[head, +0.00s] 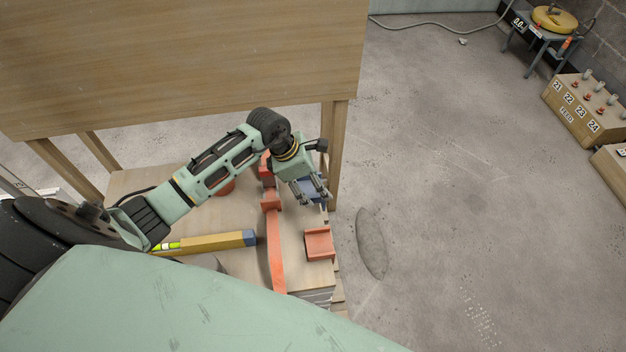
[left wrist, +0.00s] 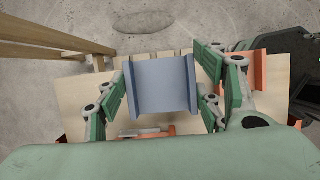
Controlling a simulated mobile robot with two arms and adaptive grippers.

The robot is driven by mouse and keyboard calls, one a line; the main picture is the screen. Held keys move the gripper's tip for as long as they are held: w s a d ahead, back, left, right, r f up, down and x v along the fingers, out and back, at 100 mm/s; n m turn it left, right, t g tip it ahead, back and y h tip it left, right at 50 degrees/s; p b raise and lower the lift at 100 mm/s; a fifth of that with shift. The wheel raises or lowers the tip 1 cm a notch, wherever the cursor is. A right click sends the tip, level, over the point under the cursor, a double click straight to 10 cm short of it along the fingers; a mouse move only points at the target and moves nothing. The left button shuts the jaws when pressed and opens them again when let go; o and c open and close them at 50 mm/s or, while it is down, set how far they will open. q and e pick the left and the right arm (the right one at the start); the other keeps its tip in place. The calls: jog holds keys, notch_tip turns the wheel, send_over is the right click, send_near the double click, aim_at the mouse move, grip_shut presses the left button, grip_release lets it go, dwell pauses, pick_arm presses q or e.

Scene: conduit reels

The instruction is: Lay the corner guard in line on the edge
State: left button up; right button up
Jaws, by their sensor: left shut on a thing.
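My left gripper (head: 315,198) is shut on a blue-grey corner guard (left wrist: 162,87), a channel-like piece with raised side flanges. In the left wrist view the guard sits between the green fingers, over the edge of the wooden top. In the head view the guard (head: 308,187) is mostly hidden behind the fingers. I cannot tell whether it touches the wood. An orange corner guard (head: 319,243) lies on the edge of the wooden top (head: 296,232), nearer to me; it also shows at the right in the left wrist view (left wrist: 259,70). My right gripper is not in view.
An orange strap (head: 275,250) runs along the wooden top beside the guards. A yellow bar with a blue end (head: 215,242) lies left of it. A wooden post (head: 338,150) and large panel (head: 190,60) stand close behind my gripper.

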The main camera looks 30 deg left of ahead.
aim_at(315, 205)
pick_arm(q)
jog(key=shift+f+b, duration=2.4)
jog(key=shift+f, duration=0.8)
jog(key=shift+c, duration=0.6)
jog(key=shift+s+a+f+b, duration=0.1)
jog(key=shift+f+b, duration=0.25)
jog(key=shift+f, duration=0.1)
jog(key=shift+s+f, duration=0.25)
jog(key=shift+f, duration=0.1)
jog(key=o, duration=1.4)
jog(key=shift+w+f, duration=0.1)
jog(key=shift+w, duration=0.05)
jog(key=shift+c, duration=0.2)
jog(key=shift+r, duration=0.2)
